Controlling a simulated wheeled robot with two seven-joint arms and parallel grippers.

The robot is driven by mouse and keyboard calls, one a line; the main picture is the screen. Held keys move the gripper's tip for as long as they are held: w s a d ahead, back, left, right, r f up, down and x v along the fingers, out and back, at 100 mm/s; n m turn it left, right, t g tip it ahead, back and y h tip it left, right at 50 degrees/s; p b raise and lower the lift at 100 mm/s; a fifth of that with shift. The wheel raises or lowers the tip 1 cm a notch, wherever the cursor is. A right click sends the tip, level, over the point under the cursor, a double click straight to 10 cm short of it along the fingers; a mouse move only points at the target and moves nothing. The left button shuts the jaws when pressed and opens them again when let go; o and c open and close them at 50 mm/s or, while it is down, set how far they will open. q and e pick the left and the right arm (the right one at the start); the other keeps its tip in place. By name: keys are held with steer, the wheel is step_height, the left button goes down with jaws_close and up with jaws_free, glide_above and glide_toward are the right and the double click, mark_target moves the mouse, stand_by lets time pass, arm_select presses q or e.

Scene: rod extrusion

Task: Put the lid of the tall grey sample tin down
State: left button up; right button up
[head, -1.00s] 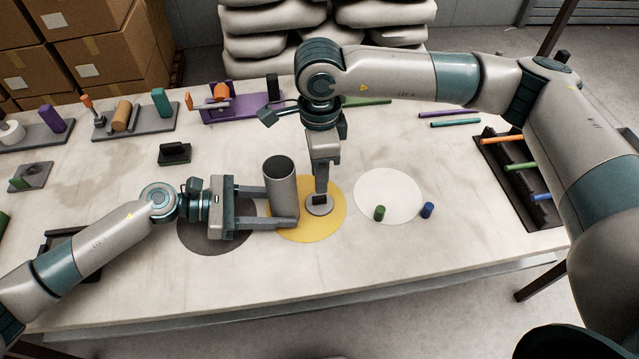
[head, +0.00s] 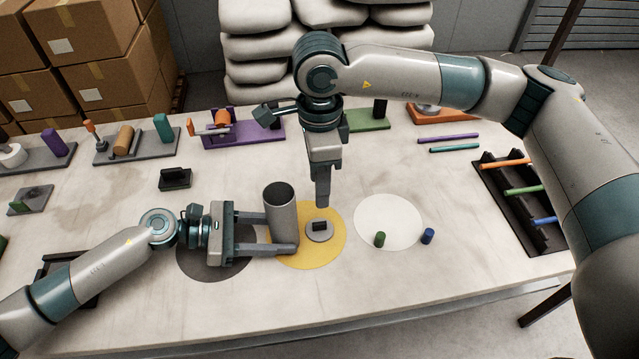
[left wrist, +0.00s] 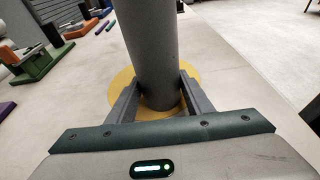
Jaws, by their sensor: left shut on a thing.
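The tall grey sample tin (head: 281,212) stands upright and open-topped on the left part of the yellow disc (head: 325,256). My left gripper (head: 281,233) is shut on the tin, with a finger on either side of it; the tin also shows between the fingers in the left wrist view (left wrist: 152,55). The lid (head: 319,234), a grey disc with a black block handle, lies on the yellow disc to the right of the tin. My right gripper (head: 322,203) points down just above the lid, apart from it. Its fingers overlap from this angle, so its opening is unclear.
A white disc (head: 385,215) lies to the right, with a green cylinder (head: 380,239) and a blue cylinder (head: 428,236) by its edge. A dark grey disc (head: 205,262) lies under my left gripper. A rack of coloured rods (head: 525,205) stands at the right.

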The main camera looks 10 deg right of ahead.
steer(key=s+a+r+m+g+y, duration=0.1)
steer(key=s+a+r+g+y, duration=0.15)
steer(key=a+r+y, duration=0.75)
steer(key=s+a+r+g+y, duration=0.1)
steer(key=s+a+r+y, duration=0.2)
steer(key=a+r+y, duration=0.7)
steer(key=w+d+f+m+t+h, duration=0.2)
steer(key=w+d+m+t, duration=0.3)
steer(key=t, duration=0.6)
steer(key=w+d+f+m+t+h, duration=0.2)
steer(key=d+m+t, duration=0.2)
steer(key=m+t, duration=0.5)
steer(key=s+d+f+m+t+h, duration=0.1)
steer(key=d+f+m+t+h, duration=0.3)
steer(key=d+f+h, duration=0.75)
steer(key=s+d+f+g+h, duration=0.3)
steer(key=s+f+h, duration=0.2)
steer(key=f, duration=0.4)
steer(key=s+a+f+g, duration=0.1)
steer(key=s+f, duration=0.1)
steer(key=s, duration=0.1)
steer(key=s+a+f+g, duration=0.1)
steer(key=s, duration=0.2)
steer(key=s+a+f+n+g, duration=0.1)
steer(key=s+f+g, duration=0.1)
steer(key=shift+s+a+f+y, duration=0.15)
steer(key=shift+s+f+y, duration=0.1)
steer(key=shift+s+f, duration=0.15)
